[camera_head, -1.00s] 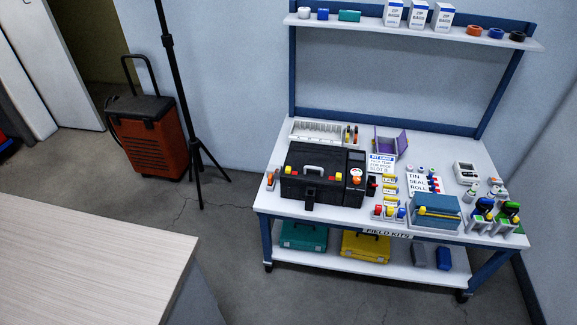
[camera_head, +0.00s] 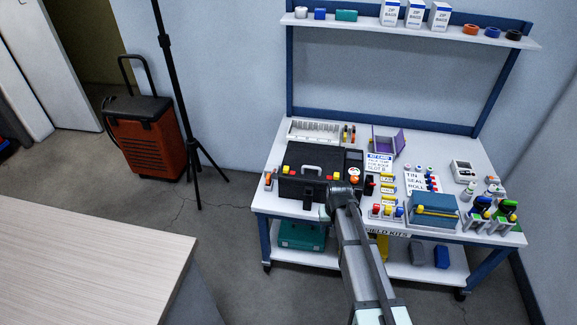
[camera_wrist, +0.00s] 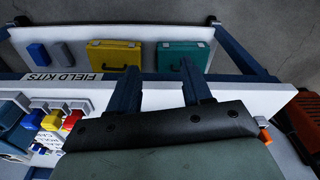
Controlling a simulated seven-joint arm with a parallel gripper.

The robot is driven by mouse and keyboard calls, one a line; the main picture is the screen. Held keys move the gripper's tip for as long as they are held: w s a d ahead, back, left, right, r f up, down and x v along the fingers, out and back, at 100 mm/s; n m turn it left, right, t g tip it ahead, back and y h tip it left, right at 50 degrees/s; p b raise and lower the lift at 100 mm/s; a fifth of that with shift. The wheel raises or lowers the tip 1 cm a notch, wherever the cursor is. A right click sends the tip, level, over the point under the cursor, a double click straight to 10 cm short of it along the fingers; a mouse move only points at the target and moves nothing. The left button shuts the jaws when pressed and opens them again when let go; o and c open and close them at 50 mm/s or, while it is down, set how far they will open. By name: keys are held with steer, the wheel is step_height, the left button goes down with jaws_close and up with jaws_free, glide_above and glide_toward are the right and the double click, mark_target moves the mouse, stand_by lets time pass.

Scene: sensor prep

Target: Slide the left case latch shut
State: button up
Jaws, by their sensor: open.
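The black case (camera_head: 300,187) sits on the left part of the white bench, lid down, with a grey handle on top. Small yellow tabs show on it; the left one (camera_head: 284,169) is at the case's left end. They are too small to tell open from shut. My gripper (camera_wrist: 155,68) is open and empty in the wrist view, its two dark fingers apart over the bench's front edge. In the head view my arm's end is in front of the case's right half and hides part of it. No latch shows in the wrist view.
Small bottles in racks and a blue box (camera_head: 433,212) stand right of the case. A purple open box (camera_head: 388,142) and a white tray (camera_head: 318,132) are behind. A teal case (camera_head: 302,236) lies on the lower shelf. An orange wheeled case (camera_head: 150,140) stands at left.

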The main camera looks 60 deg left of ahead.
steer(key=s+a+r+n+y, duration=0.1)
steer(key=a+r, duration=0.7)
steer(key=a, duration=0.3)
steer(key=s+a+r, duration=0.2)
steer(key=a+r, duration=0.6)
steer(key=a, duration=0.2)
step_height(320, 180, up, 5)
steer(key=m+h, duration=0.2)
steer(key=m, duration=0.1)
glide_above(286, 167)
steer(key=shift+g, duration=0.3)
step_height(286, 167, down, 13)
steer(key=shift+d+f, duration=0.1)
steer(key=shift+f, duration=0.05)
steer(key=shift+c, duration=0.4)
jaws_close()
